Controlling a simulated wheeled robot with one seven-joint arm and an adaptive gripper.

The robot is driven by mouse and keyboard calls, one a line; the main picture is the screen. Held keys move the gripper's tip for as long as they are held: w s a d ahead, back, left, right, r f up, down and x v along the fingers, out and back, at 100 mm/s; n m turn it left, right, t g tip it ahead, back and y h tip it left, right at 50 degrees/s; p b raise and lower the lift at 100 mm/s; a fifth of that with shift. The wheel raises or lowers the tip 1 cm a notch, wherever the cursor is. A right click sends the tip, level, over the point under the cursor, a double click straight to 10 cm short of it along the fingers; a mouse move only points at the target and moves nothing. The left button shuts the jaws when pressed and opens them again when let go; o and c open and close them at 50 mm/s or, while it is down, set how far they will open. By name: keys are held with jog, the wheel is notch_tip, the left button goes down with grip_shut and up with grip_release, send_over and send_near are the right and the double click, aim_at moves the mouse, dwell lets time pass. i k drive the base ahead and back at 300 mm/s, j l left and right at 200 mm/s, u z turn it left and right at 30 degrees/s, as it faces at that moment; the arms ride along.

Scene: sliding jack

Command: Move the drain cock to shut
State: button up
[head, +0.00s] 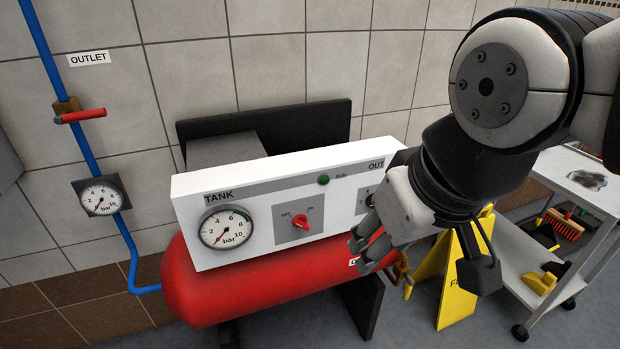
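The drain cock, a small brass fitting (403,272), shows at the right end of the red tank (235,285), just right of my gripper. Its upper part is partly hidden behind my gripper, and I cannot tell its handle position. A white label with red letters (353,262), mostly covered by my fingers, sits on the tank. My gripper (367,252) points down and left, in front of the tank's right end and below the white panel. Its grey fingers are seen from the side, so their opening is unclear. No contact with the cock can be made out.
The white panel (250,175) above the tank carries a gauge (226,228) and a red knob (300,221). A blue outlet pipe (77,140) with a red-handled valve (80,116) runs at left. A yellow floor sign (458,285) and a trolley (520,262) stand close at right.

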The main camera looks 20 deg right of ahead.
aim_at(409, 283)
jog(key=i+z, duration=0.1)
jog(key=z, duration=0.85)
jog(key=i+l+u, duration=0.35)
jog(key=l, duration=0.3)
jog(key=i+l+u, duration=0.15)
jog(key=l+u, duration=0.2)
jog(key=u, duration=0.8)
jog(key=z, duration=0.95)
jog(key=i+l+u, duration=0.2)
jog(key=l, duration=0.2)
jog(key=k, duration=0.1)
